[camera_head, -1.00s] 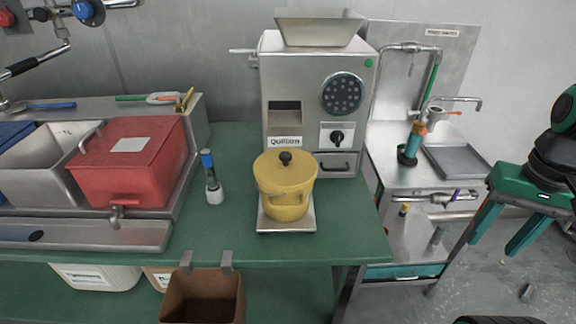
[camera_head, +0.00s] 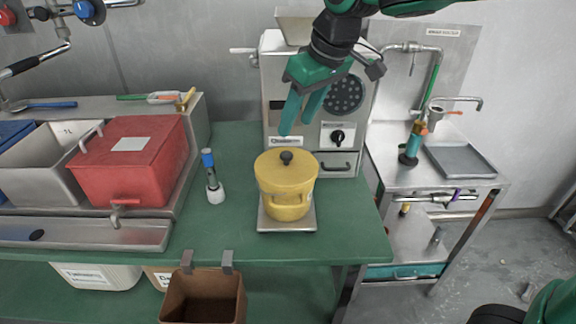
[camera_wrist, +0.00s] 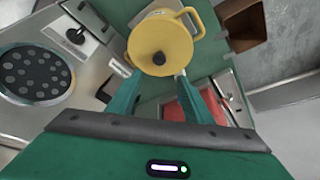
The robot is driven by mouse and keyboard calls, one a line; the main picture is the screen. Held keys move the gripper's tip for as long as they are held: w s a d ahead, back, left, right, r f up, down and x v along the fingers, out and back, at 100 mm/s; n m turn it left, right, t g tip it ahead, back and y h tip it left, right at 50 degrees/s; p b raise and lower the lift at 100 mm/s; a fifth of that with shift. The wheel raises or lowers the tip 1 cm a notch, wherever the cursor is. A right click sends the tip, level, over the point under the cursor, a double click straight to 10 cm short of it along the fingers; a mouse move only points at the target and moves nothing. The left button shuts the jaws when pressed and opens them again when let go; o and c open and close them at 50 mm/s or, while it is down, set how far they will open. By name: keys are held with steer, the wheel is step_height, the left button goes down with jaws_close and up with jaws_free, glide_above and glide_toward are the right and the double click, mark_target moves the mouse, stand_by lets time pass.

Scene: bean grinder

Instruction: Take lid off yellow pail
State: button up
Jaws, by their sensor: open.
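The yellow pail (camera_head: 284,205) stands upright on a small metal scale plate (camera_head: 287,225) on the green table. Its yellow lid (camera_head: 275,171) is on top, with a dark round knob (camera_head: 286,156) at the centre. My gripper (camera_head: 296,123) is open and empty, above the lid and apart from it, in front of the grinder. In the wrist view, the fingers of my gripper (camera_wrist: 153,84) point towards the lid (camera_wrist: 148,38), and the knob (camera_wrist: 159,58) shows just beyond the gap between them.
The metal grinder (camera_head: 283,90) stands close behind the pail. A blue-topped tool (camera_head: 212,178) stands to the left, beside a red bin (camera_head: 130,165). A brown bin (camera_head: 203,295) hangs at the table's front edge. A sink unit (camera_head: 400,175) is to the right.

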mark_target(287, 154)
steer(key=x, duration=0.6)
steer(key=d+x, duration=0.1)
steer(key=x, duration=0.2)
steer(key=shift+a+f, duration=0.2)
steer(key=shift+f, duration=0.35)
jaws_close()
